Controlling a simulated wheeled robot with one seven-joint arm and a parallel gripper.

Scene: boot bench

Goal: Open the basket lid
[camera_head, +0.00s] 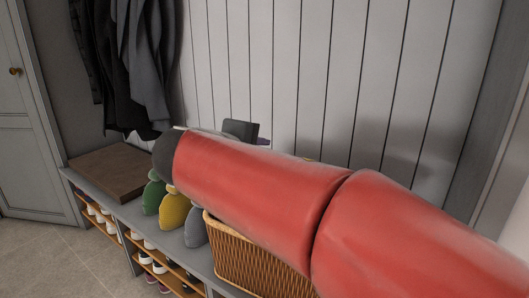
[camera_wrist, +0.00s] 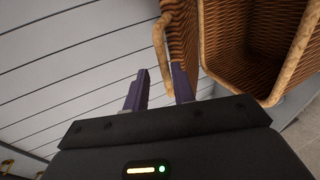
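The wicker basket (camera_head: 250,262) stands on the bench, partly hidden behind my red arm in the head view. In the wrist view the inside of the basket (camera_wrist: 250,40) shows at the upper right, within its pale thick rim (camera_wrist: 290,68). The wicker lid (camera_wrist: 184,30) stands raised beside the opening, seen nearly edge-on, with a pale border (camera_wrist: 160,50). My gripper (camera_wrist: 158,82) has its two purple fingers apart. The lower end of the lid border shows between them; I cannot tell whether they touch it. In the head view my arm hides most of the gripper and lid.
Green, yellow and grey rounded items (camera_head: 175,212) stand on the bench left of the basket. A brown board (camera_head: 112,172) lies farther left. Dark coats (camera_head: 140,60) hang above. Shoes (camera_head: 150,262) fill the shelves below. A panelled wall (camera_head: 290,70) stands close behind.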

